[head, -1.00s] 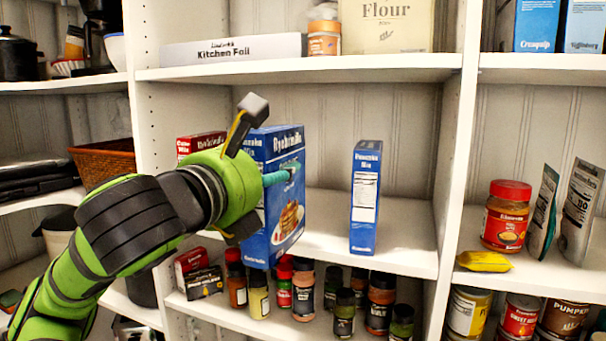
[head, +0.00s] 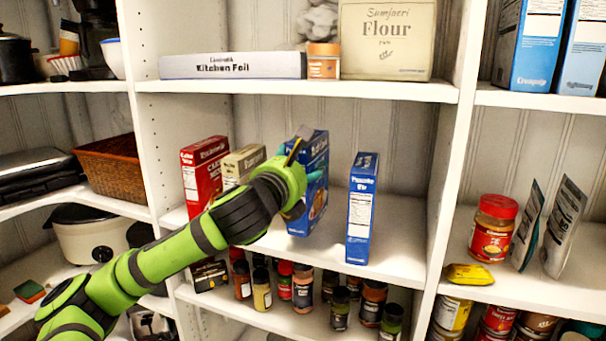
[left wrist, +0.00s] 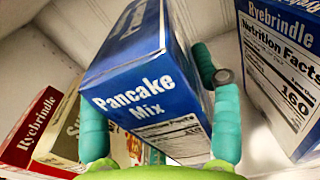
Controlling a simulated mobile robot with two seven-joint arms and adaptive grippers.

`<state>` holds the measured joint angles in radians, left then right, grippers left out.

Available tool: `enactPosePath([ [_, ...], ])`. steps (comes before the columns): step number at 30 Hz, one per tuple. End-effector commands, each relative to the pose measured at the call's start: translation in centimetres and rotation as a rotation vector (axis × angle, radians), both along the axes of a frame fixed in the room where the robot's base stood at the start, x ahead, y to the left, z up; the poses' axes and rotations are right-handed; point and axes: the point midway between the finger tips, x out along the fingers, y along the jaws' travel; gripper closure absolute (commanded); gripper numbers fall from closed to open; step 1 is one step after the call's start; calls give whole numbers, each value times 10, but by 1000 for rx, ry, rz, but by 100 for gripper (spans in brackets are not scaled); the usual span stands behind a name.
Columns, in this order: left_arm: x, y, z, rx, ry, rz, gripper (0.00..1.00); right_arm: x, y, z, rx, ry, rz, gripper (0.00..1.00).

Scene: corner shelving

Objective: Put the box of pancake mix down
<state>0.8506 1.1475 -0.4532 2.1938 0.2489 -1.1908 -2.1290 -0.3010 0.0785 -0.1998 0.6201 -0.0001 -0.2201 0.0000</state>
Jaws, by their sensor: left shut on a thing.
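A blue box of pancake mix (head: 316,205) is held in my left gripper (head: 299,163), over the middle shelf. In the left wrist view the box (left wrist: 135,95) sits between the teal fingers of my left gripper (left wrist: 150,85), with "Pancake Mix" facing the camera. The box looks upright, its lower edge at or just above the shelf board; I cannot tell if it touches. My forearm and wrist hide part of its left side. My right gripper is not in view.
Another blue pancake mix box (head: 361,210) stands to the right, with a gap between. A red cake mix box (head: 203,170) and a beige box (head: 243,164) stand left. Several spice jars (head: 302,288) are below. The shelf (head: 405,235) is clear at right.

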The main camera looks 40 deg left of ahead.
Motion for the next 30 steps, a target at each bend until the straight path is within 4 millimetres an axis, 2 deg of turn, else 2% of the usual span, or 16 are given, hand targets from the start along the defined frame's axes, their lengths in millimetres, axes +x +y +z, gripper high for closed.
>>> enactPosePath([
  [3, 10, 2, -4, 1, 4, -1, 59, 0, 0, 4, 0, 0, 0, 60],
  [6, 9, 2, -22, 3, 6, -1, 59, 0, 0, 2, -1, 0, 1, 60],
  [10, 8, 2, -34, 1, 3, 0, 59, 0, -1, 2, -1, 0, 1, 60],
  [23, 8, 2, -39, 1, 0, 0, 59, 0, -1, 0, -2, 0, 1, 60],
  [24, 8, 2, -40, 1, 0, 0, 33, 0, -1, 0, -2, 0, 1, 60],
  [26, 8, 2, -39, 1, 0, 0, 13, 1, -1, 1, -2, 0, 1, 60],
  [30, 8, 2, -39, 1, 0, 0, 13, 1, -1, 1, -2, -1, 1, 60],
])
